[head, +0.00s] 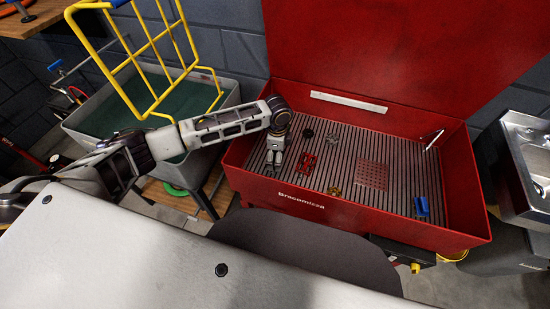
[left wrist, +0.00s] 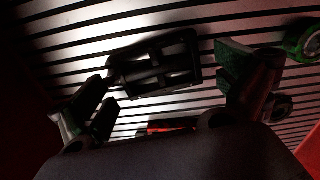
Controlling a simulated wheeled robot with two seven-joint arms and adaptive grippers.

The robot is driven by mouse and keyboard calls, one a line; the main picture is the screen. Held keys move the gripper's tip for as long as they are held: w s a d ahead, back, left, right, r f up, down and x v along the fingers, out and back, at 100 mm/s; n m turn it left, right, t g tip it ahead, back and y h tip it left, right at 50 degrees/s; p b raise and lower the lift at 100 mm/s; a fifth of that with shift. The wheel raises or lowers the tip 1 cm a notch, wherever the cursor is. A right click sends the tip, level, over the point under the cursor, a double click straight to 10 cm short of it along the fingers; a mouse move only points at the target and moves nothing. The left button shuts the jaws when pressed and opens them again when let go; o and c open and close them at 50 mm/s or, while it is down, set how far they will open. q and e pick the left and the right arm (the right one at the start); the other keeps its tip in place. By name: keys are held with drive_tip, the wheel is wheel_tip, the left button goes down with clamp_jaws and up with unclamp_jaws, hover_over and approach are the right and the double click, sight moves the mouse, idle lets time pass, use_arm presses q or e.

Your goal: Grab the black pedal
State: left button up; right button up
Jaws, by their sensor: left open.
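The black pedal (left wrist: 155,65) lies on the slatted floor of the red washer, seen in the left wrist view with its open frame facing the camera. My left gripper (head: 272,168) is inside the washer at its left end, pointing down. In the left wrist view its two fingers (left wrist: 168,88) are spread apart, one on each side of the pedal, with no clear contact. In the head view I cannot make out the pedal; the gripper seems to hide it. My right gripper is not in view.
A red part (head: 307,162) lies just right of the gripper, with a dark round part (head: 308,133) behind it and a brass-coloured part (head: 334,191) in front. A red square mat (head: 372,175) and a blue-handled tool (head: 422,206) lie farther right. The washer's front wall (head: 300,200) stands close.

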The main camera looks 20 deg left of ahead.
use_arm(q)
drive_tip(key=shift+s, duration=0.1)
drive_tip(key=c, duration=1.1)
drive_tip(key=shift+f, duration=0.1)
drive_tip(key=shift+s, duration=0.1)
drive_tip(key=shift+r, duration=0.5)
drive_tip(key=r+p, duration=0.1)
drive_tip(key=r, duration=0.8)
drive_tip(key=shift+w+r, duration=0.15)
drive_tip(key=shift+w, duration=0.05)
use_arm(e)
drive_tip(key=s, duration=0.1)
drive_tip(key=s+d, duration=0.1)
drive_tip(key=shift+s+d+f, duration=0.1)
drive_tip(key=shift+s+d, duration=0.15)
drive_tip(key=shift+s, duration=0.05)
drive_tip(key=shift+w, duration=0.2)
